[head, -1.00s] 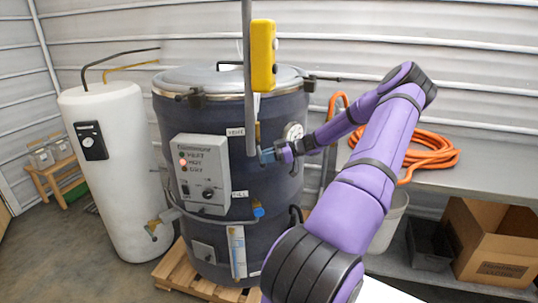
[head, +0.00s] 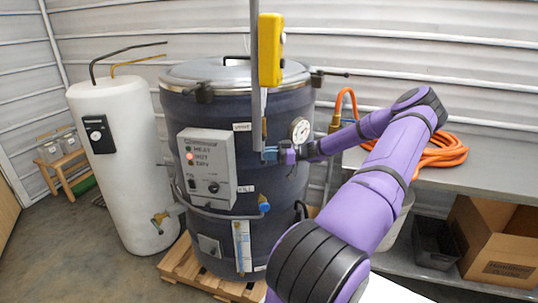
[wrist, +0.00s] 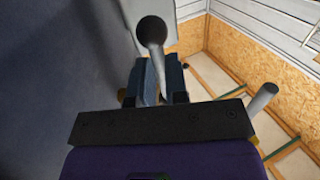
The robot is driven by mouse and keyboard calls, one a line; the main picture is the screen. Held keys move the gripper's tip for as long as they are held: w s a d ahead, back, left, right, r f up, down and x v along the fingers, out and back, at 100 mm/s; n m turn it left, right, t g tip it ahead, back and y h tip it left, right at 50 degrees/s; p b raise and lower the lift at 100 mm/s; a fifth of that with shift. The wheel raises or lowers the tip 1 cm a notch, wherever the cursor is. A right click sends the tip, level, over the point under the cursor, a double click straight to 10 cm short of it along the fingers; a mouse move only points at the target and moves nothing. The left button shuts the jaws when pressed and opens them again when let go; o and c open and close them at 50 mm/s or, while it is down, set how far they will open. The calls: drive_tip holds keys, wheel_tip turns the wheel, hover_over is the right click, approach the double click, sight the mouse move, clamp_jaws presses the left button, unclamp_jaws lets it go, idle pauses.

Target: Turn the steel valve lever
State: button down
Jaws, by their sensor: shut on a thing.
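The dark insulated kettle (head: 285,190) stands in the middle of the head view, with a "VENT" label near its upper side. My gripper (head: 270,155) is at the kettle's side, just right of and below that label, partly behind a grey upright bar. In the wrist view, a grey lever (wrist: 155,62) with a dark rounded end runs down between the jaws of my gripper (wrist: 158,88). The jaws are shut on it. The lever's base is hidden by the jaws, and I cannot make out the lever clearly in the head view.
The grey upright bar with a yellow box (head: 270,50) hangs in front of the kettle. A control box (head: 207,165) and a blue-handled valve (head: 263,204) are on the kettle. A white tank (head: 115,170) stands left. A grey bench (head: 485,185) with an orange hose is right.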

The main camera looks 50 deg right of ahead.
drive_tip(key=c, duration=1.1)
unclamp_jaws()
drive_tip(key=v, duration=1)
drive_tip(key=shift+s+d, duration=0.2)
drive_tip(key=shift+s, duration=0.15)
